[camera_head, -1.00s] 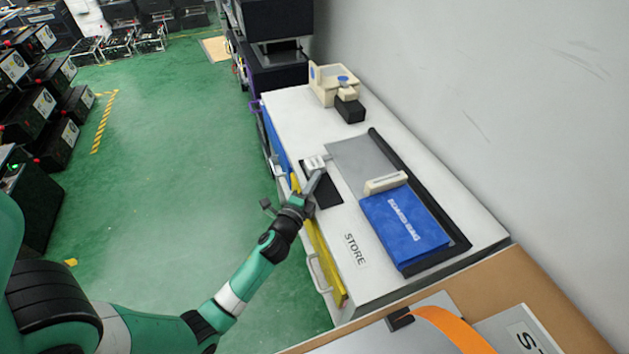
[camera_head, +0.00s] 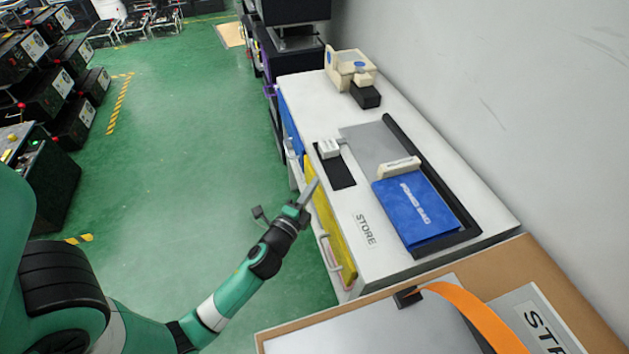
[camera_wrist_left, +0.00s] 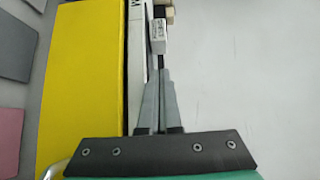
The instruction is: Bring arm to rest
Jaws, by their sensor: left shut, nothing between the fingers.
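My left arm comes in from the lower left in the head view, over the green floor. Its gripper (camera_head: 311,190) is at the front edge of the white cabinet, beside the yellow drawer front (camera_head: 328,235). The fingers are shut and hold nothing. In the left wrist view the gripper (camera_wrist_left: 161,75) points along the cabinet edge, with the yellow panel (camera_wrist_left: 85,75) on its left. A small white block (camera_head: 328,147) sits on a dark plate on the cabinet top, apart from the fingers. It also shows beyond the fingertips in the wrist view (camera_wrist_left: 159,38). My right gripper is not seen.
The white cabinet (camera_head: 375,258) carries a blue bag (camera_head: 415,208) in a dark-edged tray and a cream fixture (camera_head: 350,68) at the back. A brown-edged bench with an orange strap (camera_head: 470,312) is at lower right. Open green floor lies to the left.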

